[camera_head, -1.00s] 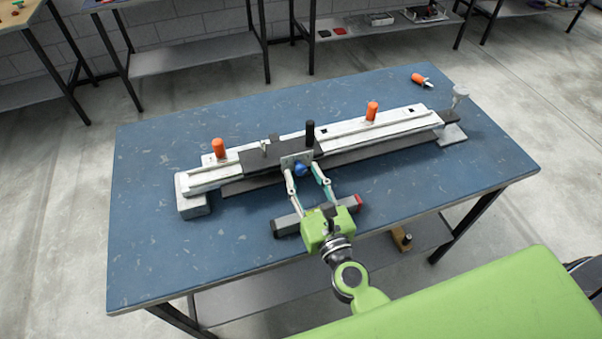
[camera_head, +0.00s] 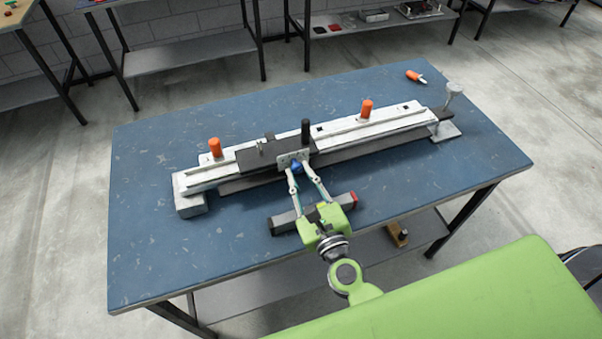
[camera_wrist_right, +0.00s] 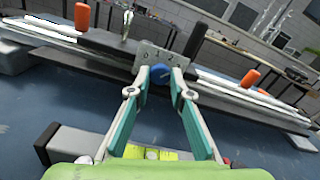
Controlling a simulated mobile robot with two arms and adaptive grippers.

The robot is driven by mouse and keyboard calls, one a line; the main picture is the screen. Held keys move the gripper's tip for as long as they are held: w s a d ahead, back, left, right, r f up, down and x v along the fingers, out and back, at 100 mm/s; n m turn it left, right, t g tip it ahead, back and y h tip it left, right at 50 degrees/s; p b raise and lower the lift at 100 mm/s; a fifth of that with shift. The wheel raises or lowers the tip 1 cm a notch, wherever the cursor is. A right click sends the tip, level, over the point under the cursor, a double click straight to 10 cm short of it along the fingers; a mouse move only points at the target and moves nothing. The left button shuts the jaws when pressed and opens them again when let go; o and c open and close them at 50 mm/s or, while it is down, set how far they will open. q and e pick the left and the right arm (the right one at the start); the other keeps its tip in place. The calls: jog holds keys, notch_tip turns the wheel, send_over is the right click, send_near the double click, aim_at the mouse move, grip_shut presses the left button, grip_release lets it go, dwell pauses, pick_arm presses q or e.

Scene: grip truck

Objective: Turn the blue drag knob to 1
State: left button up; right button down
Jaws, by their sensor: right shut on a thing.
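The blue drag knob (camera_head: 296,168) is on the front of a grey plate (camera_head: 286,158) on the carriage of a long white rail. My right gripper (camera_head: 303,174) reaches it from the front and is shut on the knob. In the right wrist view the knob (camera_wrist_right: 160,73) sits between the two fingertips (camera_wrist_right: 160,80). Small dark marks show on the plate (camera_wrist_right: 146,56) above the knob, too small to read surely. The knob's pointer direction cannot be told. My left gripper is not in view.
The rail (camera_head: 345,129) lies across the blue table (camera_head: 150,245). Orange handles (camera_head: 215,147) (camera_head: 366,109) and a black post (camera_head: 305,131) stand up from it. An orange-handled tool (camera_head: 415,76) lies behind. The front left of the table is clear.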

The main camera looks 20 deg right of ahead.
jog(key=n+p, duration=0.1)
jog(key=n, duration=0.3)
jog(key=n+p, duration=0.1)
jog(key=n, duration=0.1)
jog(key=shift+r+p, duration=0.25)
jog(key=shift+p, duration=0.1)
jog(key=n+p, duration=0.2)
jog(key=n, duration=0.4)
jog(key=shift+w+d+n+p, duration=0.1)
jog(key=shift+n+p, duration=0.2)
jog(key=shift+p, duration=0.05)
jog(key=c, duration=1.8)
grip_release()
jog(key=shift+f, duration=0.1)
jog(key=shift+s+f, duration=0.15)
jog(key=shift+s, duration=0.3)
jog(key=s, duration=1.1)
jog(key=shift+d, duration=0.15)
